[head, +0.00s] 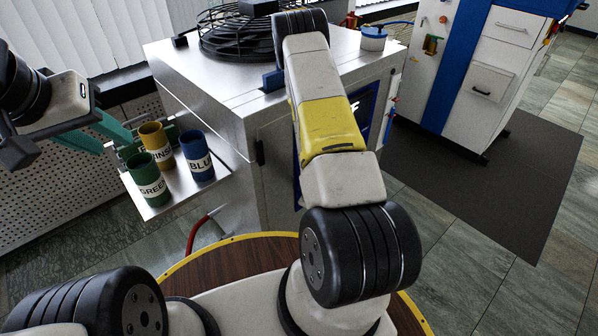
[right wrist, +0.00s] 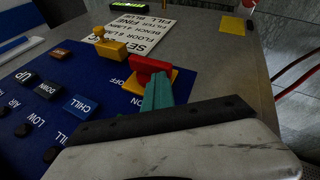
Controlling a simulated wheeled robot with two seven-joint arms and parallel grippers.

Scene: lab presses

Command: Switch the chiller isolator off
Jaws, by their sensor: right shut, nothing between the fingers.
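In the right wrist view, the red isolator handle (right wrist: 150,66) sits on a yellow plate (right wrist: 181,82) at the edge of a blue panel (right wrist: 60,120). White ON and OFF lettering is beside it; the handle's exact setting is hard to read. My right gripper (right wrist: 159,84) is shut and empty, its teal fingertips right at the near side of the handle; I cannot tell if they touch. In the head view the right gripper is hidden beyond my arm. My left gripper (head: 117,138) has its teal fingers apart, near the cups at the left.
A metal shelf (head: 168,208) holds a green cup (head: 147,181), a yellow cup (head: 156,146) and a blue cup (head: 197,157). The steel cabinet (head: 209,91) carries a black fan guard (head: 240,33). On the panel, a brass-yellow fitting (right wrist: 110,47) and a blue CHILL button (right wrist: 82,106) are close by.

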